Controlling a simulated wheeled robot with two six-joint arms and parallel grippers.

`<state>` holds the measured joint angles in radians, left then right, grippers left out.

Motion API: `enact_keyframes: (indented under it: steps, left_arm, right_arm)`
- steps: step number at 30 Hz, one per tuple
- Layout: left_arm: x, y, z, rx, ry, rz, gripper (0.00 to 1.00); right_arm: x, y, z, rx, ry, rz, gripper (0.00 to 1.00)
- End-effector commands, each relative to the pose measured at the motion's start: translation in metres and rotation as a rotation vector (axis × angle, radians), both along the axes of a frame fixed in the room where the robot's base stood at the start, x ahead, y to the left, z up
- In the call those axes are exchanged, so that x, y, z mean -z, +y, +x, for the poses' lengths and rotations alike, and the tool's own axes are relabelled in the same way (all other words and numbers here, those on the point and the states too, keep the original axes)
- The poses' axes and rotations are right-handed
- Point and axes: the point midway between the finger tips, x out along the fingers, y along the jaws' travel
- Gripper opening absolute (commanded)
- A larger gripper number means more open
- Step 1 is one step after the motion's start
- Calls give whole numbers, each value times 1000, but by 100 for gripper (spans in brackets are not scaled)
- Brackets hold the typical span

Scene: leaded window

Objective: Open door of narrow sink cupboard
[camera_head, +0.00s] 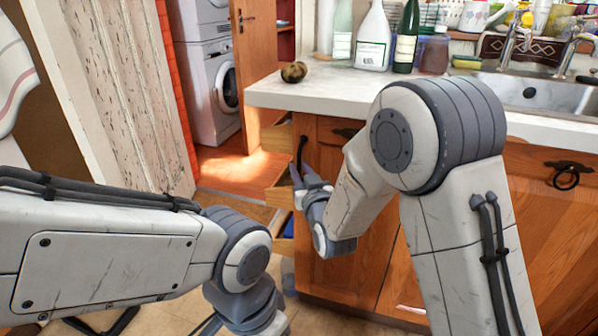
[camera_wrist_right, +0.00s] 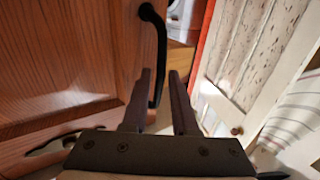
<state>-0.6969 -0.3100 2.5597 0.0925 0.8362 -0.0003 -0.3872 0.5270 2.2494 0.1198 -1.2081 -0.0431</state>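The narrow wooden cupboard door (camera_head: 335,262) is at the left end of the sink counter. It looks in line with the cupboard front. Its black curved handle (camera_head: 303,147) is near its upper left edge, and the handle (camera_wrist_right: 159,45) also shows in the right wrist view. My right gripper (camera_head: 300,178) is just below and at the handle. In the wrist view its two fingers (camera_wrist_right: 161,80) are apart, with the lower part of the handle appearing between them; contact cannot be told.
Light wooden drawer-like parts (camera_head: 278,136) jut out left of the door. The counter (camera_head: 300,94) above holds bottles and a dark round fruit (camera_head: 294,72). A sink (camera_head: 540,94) is at right. Open floor (camera_head: 235,165) lies at left, by a white panelled door (camera_head: 125,90).

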Motion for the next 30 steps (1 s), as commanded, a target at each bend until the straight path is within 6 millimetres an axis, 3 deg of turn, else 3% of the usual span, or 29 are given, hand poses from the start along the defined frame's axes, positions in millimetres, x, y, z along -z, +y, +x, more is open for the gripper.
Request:
enact_keyframes:
  steps: [5,13,14,15,16,30]
  left_arm:
    - [2,0,0,0,0,0,50]
    - [2,0,0,0,0,0,50]
    - [2,0,0,0,0,0,50]
    - [2,0,0,0,0,0,50]
    - [2,0,0,0,0,0,50]
    - [2,0,0,0,0,0,50]
  right_arm:
    - [0,3,13,1,0,0,27]
    - [0,4,14,0,0,0,27]
    - [0,4,14,1,0,0,23]
    - [0,4,14,0,0,0,8]
    - [0,4,14,0,0,0,0]
    - [0,4,14,0,0,0,0]
